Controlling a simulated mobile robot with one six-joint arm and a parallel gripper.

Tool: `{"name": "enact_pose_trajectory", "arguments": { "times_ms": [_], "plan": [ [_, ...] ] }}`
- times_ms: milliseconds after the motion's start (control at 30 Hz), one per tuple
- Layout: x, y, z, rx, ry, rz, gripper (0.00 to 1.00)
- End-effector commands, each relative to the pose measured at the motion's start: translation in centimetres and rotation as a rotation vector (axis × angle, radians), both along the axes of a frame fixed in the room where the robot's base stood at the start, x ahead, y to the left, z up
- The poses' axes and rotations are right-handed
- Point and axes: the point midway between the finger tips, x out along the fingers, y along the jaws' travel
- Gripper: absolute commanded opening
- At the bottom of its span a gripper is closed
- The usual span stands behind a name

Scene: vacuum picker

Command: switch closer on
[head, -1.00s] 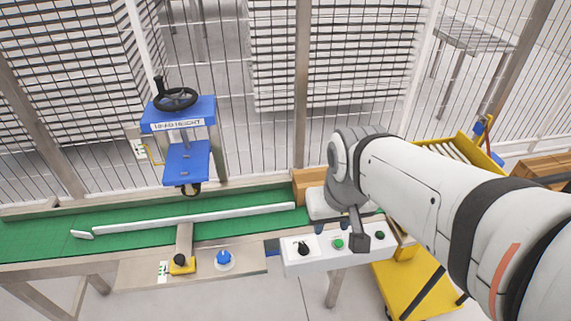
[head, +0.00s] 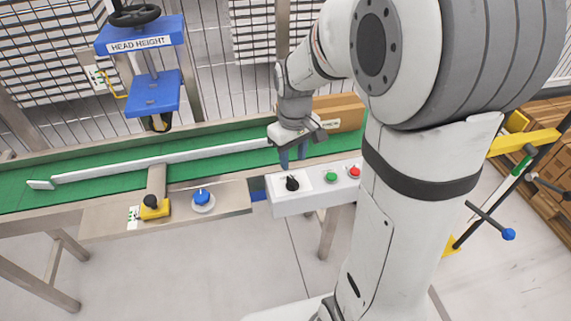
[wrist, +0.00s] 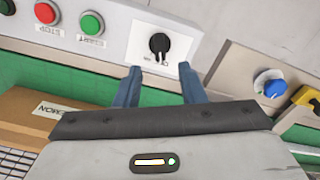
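A white control box (head: 310,190) at the conveyor's front edge carries a black rotary switch (head: 292,184) on a white plate, probably the closer switch. Its label is too small to read surely, and I cannot tell its set position. The switch also shows in the wrist view (wrist: 159,43), top middle. My gripper (head: 292,158) is over the conveyor, just behind the box. In the wrist view, its two blue fingers (wrist: 160,78) are apart with nothing between them. The fingers point towards the switch and appear clear of it.
A green button (head: 331,177) and a red button (head: 354,172) sit right of the switch. A blue knob (head: 202,197) and a yellow clamp (head: 153,206) are to its left. A cardboard box (head: 345,112) lies on the green conveyor (head: 105,190) behind my gripper.

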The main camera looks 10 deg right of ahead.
Motion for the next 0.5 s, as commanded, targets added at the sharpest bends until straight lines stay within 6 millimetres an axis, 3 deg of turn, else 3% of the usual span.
{"name": "enact_pose_trajectory", "arguments": {
  "times_ms": [500],
  "plan": [
    [0.1,-0.1,-7.1,0.000,0.003,0.001,0.36]
  ]
}}
